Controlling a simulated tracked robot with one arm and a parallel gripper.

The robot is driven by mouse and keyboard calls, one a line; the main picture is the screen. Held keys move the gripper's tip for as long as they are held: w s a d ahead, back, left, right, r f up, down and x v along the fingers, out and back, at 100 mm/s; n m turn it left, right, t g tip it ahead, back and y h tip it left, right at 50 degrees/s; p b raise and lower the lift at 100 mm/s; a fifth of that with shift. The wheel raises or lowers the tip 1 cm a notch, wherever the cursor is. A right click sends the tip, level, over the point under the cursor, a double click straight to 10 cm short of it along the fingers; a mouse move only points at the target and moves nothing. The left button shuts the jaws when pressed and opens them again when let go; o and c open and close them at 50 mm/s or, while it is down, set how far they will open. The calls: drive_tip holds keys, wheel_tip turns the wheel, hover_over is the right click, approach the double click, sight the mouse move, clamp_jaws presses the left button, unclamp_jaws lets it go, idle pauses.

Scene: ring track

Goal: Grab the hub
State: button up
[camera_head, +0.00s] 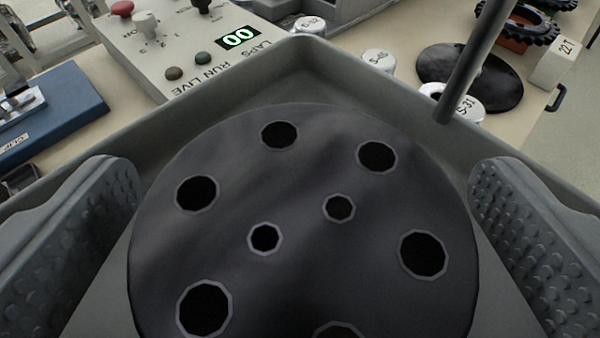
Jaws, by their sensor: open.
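A large dark grey disc with several round holes, which looks like the hub (300,205), fills the lower middle of the view. It lies in a grey tray (310,68) with raised walls, and its near edge is cut off by the frame. My gripper (305,235) is open, with one studded finger to the left of the disc and one to the right. The fingers straddle the disc, and a gap shows on the right side. I cannot tell whether the left finger touches it.
Beyond the tray stands a control panel (185,60) with knobs and a lit "00" display (238,38). A blue box (50,115) is at left. White labelled caps (378,62), a black disc (490,85) and a dark rod (475,60) are at right.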

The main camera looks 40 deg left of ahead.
drive_tip(key=shift+w+a, duration=0.2)
drive_tip(key=c, duration=1.5)
